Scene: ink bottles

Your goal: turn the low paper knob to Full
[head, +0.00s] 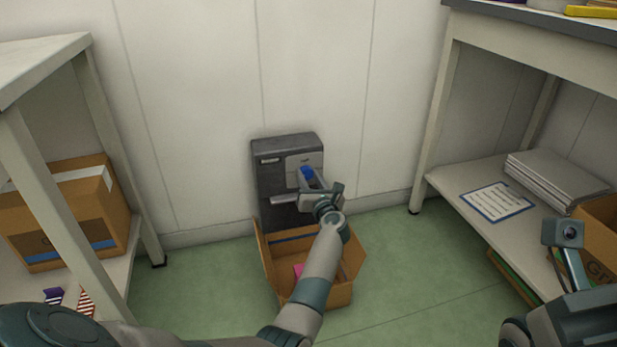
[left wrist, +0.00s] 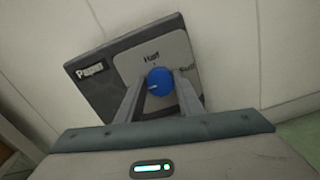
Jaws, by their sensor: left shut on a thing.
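The blue paper knob (head: 306,172) sits on a pale plate on the dark grey paper unit (head: 275,212), low against the wall. In the left wrist view the knob (left wrist: 159,80) is round, with a pale mark on its left side. "Half" is above it, and a partly hidden label that looks like "Full" is to its right. My left gripper (head: 310,179) is shut on the knob; its fingers (left wrist: 160,88) lie on either side of it. The "Paper" label (left wrist: 90,69) is at the unit's upper left. My right gripper's fingers are not visible.
An open cardboard box (head: 328,294) stands on the green floor below the unit, under my left forearm. Shelving (head: 125,150) with a carton (head: 75,215) is at left.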

